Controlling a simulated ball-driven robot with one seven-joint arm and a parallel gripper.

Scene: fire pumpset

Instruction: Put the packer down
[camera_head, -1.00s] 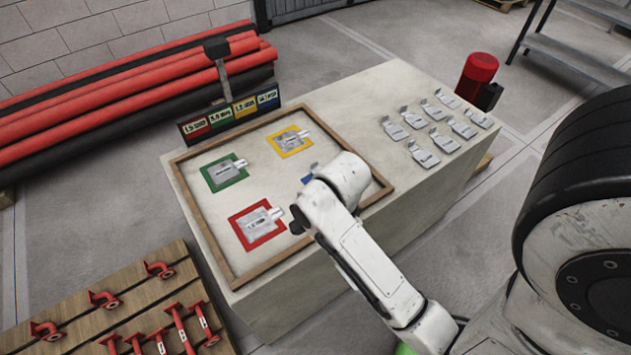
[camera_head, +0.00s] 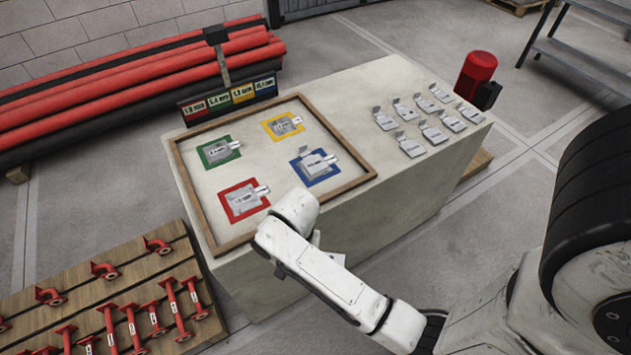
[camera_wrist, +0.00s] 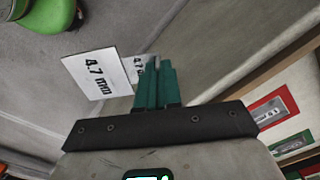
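My gripper (camera_wrist: 157,82) has green fingers, close together on a grey-white packer (camera_wrist: 93,74) marked "4.7 mm". The packer's flat plate sticks out to the left of the fingers, and a small marked tab shows at the fingertips. The wooden-framed tray (camera_head: 345,187) has red (camera_head: 228,210), green (camera_head: 206,160), yellow (camera_head: 270,130) and blue (camera_head: 300,175) outlined squares. Each square has a packer lying on it.
Several loose packers (camera_head: 411,147) lie in rows on the table's right part. A coloured label board (camera_head: 232,97) stands behind the tray. Red pipes (camera_head: 110,95) lie behind left, and a pallet of red fittings (camera_head: 110,310) is at front left. Bare tabletop lies right of the tray.

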